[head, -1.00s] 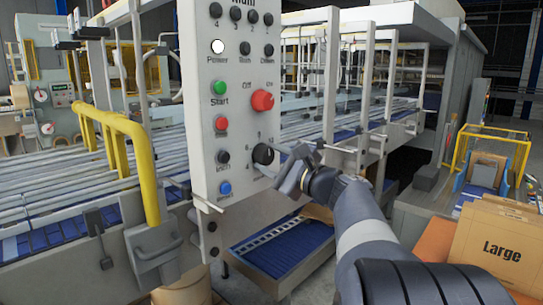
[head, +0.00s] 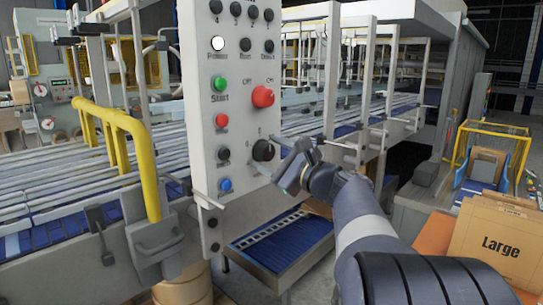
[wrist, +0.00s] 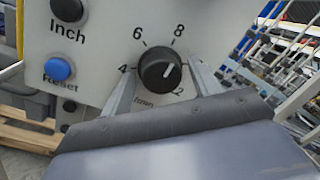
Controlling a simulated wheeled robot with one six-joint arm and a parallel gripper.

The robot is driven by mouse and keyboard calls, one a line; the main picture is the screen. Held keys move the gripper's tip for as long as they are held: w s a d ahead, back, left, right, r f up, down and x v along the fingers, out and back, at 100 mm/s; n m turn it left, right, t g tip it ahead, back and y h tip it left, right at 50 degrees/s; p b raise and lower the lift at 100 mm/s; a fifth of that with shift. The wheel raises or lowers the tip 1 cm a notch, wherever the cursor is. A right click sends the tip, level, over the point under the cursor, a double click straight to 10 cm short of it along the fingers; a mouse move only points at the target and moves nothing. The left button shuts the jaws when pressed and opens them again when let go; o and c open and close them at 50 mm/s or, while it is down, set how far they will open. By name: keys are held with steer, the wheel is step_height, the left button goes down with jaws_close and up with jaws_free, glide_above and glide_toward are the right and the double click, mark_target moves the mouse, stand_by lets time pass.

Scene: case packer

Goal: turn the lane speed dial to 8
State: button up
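The lane speed dial (head: 263,150) is a round black knob low on the white control panel. My gripper (head: 288,162) is just right of the dial in the head view. In the wrist view my gripper (wrist: 161,70) is open, one finger on each side of the dial, with gaps visible; I see no clear contact.
Green (head: 219,84), red (head: 221,121), black and blue (head: 225,185) buttons run down the panel's left side. A yellow rail (head: 147,165) stands left. A "Large" carton (head: 497,240) is at the right.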

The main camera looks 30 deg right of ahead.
steer(key=shift+o, duration=0.5)
steer(key=shift+s, duration=0.1)
steer(key=shift+s+d, duration=0.2)
steer(key=shift+s, duration=0.1)
steer(key=b+v, duration=0.2)
steer(key=v, duration=0.8)
steer(key=shift+w+a, duration=0.1)
steer(key=shift+a, duration=0.05)
steer(key=p+x, duration=0.2)
steer(key=x, duration=0.8)
steer(key=shift+w, duration=0.3)
steer(key=shift+s, duration=0.1)
